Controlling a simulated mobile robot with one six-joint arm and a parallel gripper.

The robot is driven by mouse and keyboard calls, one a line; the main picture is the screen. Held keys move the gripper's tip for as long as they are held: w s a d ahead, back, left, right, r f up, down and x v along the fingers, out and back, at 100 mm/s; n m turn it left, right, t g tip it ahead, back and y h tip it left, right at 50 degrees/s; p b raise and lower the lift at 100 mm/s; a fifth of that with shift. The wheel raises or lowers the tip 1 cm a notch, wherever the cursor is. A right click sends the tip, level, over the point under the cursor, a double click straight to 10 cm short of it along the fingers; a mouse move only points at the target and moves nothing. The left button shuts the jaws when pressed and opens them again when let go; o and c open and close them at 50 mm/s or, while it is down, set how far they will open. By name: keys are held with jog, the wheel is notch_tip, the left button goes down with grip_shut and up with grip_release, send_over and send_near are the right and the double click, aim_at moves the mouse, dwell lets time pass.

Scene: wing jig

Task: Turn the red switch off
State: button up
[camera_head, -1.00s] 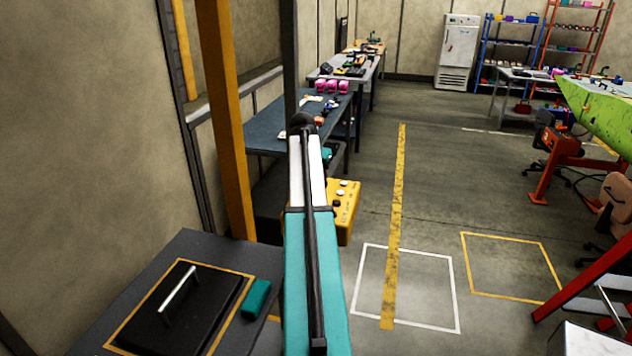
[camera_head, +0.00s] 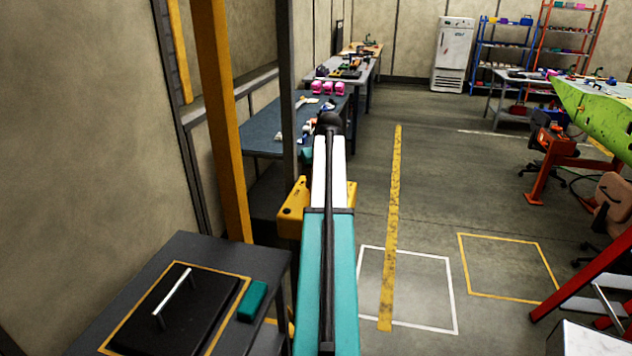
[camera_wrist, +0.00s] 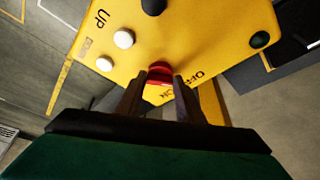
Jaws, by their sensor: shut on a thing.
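A yellow control box (camera_wrist: 200,38) fills the upper part of the wrist view, with a red switch (camera_wrist: 160,70) near its lower edge. My gripper (camera_wrist: 161,84) points at the box, and its two dark fingers are shut on the red switch, one on each side. Part of the switch is hidden by the fingers. In the head view the yellow box (camera_head: 293,208) shows behind my arm, mostly covered. My gripper and the switch are hidden there.
A dark cabinet (camera_head: 262,268) with a handled black lid stands at the lower left. An orange post (camera_head: 222,120) rises left of my arm.

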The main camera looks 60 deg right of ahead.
jog(key=shift+d+n+y, duration=0.1)
jog(key=shift+n+y, duration=0.2)
jog(key=shift+n, duration=0.5)
jog(key=o, duration=1.1)
jog(key=shift+c, duration=0.2)
jog(key=shift+s+r, duration=0.1)
jog(key=shift+r, duration=0.05)
jog(key=b+v, duration=0.3)
jog(key=v, duration=1)
jog(key=shift+s+r, duration=0.15)
jog(key=shift+s, duration=0.05)
